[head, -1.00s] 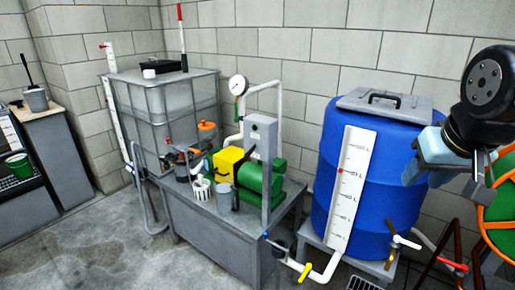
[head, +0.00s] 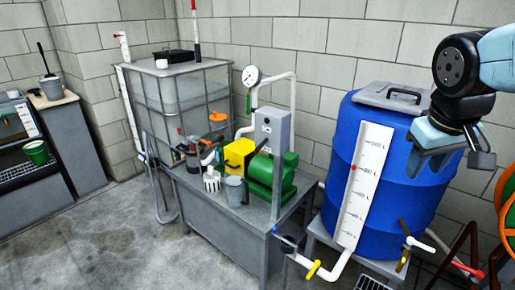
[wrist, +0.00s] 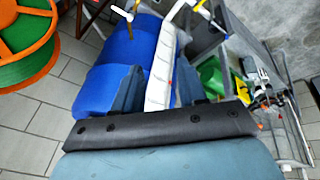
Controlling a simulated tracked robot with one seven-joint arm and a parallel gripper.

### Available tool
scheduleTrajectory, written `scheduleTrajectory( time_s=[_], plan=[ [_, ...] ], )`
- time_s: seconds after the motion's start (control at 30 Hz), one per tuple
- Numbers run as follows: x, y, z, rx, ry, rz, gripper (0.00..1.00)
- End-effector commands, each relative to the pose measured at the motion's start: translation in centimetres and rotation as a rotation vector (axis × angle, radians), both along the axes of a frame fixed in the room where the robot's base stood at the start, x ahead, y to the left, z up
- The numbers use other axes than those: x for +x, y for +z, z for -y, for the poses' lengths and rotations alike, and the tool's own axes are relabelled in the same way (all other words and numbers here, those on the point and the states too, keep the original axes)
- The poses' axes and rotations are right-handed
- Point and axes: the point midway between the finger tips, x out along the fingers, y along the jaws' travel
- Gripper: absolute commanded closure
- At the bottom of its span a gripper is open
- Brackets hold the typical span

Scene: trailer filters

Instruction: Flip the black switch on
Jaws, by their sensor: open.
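The grey control box (head: 272,130) stands on a post beside the green pump. A small dark part on its front looks like the black switch (head: 264,145), but it is too small to tell its position. My gripper (head: 428,166) hangs in front of the blue drum, well to the right of the box. It is open and empty, apart from the switch. In the wrist view its two blue-grey fingers (wrist: 157,88) stand apart with the drum and white scale beyond them. I cannot make out the switch there.
The blue drum (head: 345,150) with its white level scale (head: 364,180) stands between my gripper and the pump bench (head: 225,222). A green pump (head: 270,178), yellow block (head: 239,154) and white pipes crowd the bench. An orange-rimmed reel (head: 508,205) is at the right. Floor at front left is clear.

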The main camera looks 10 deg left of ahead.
Motion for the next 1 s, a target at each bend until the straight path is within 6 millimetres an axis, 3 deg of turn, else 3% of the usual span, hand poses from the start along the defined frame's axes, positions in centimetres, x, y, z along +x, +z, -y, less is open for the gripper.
scheduleTrajectory(
  time_s=[0.37,0.57,0.77,1.0],
  plan=[
    [7.3,-2.1,-2.4,-0.414,0.352,-0.256,0.59],
    [11.6,-3.3,-5.3,-0.648,0.538,-0.351,0.59],
    [15.9,-4.8,-9.6,-0.894,0.718,-0.416,0.59],
    [20.2,-7.4,-16.9,-1.201,0.92,-0.453,0.59]
  ],
)
